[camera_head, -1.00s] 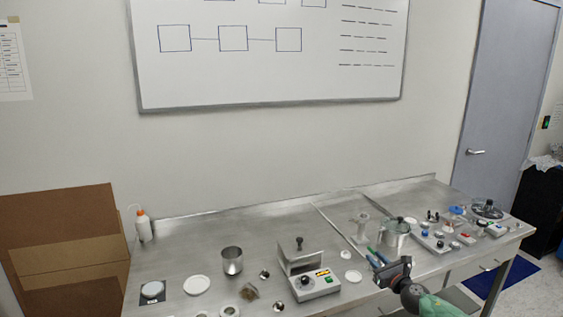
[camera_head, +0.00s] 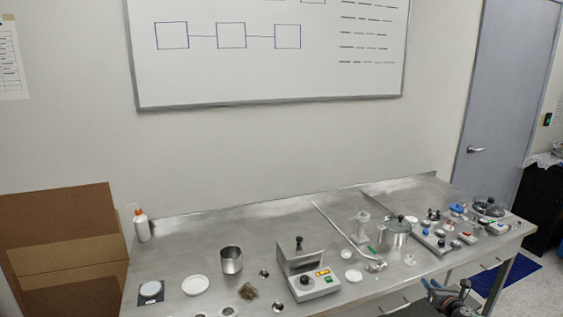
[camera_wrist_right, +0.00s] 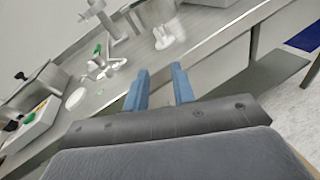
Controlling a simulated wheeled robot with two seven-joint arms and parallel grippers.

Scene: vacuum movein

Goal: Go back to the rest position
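My right gripper (camera_head: 447,289) is low at the bottom right of the head view, off the table's front edge. In the right wrist view its two blue fingers (camera_wrist_right: 159,88) stand apart with nothing between them. The steel table (camera_wrist_right: 215,42) lies beyond the fingertips. My left gripper is not in view.
The steel table (camera_head: 205,240) holds a metal pot (camera_head: 395,232), a boxy device (camera_head: 314,285), a steel cup (camera_head: 231,260) and a metal fitting (camera_head: 375,265) near the front edge. A wash bottle (camera_head: 141,226) stands at the back left. Small parts crowd the right end.

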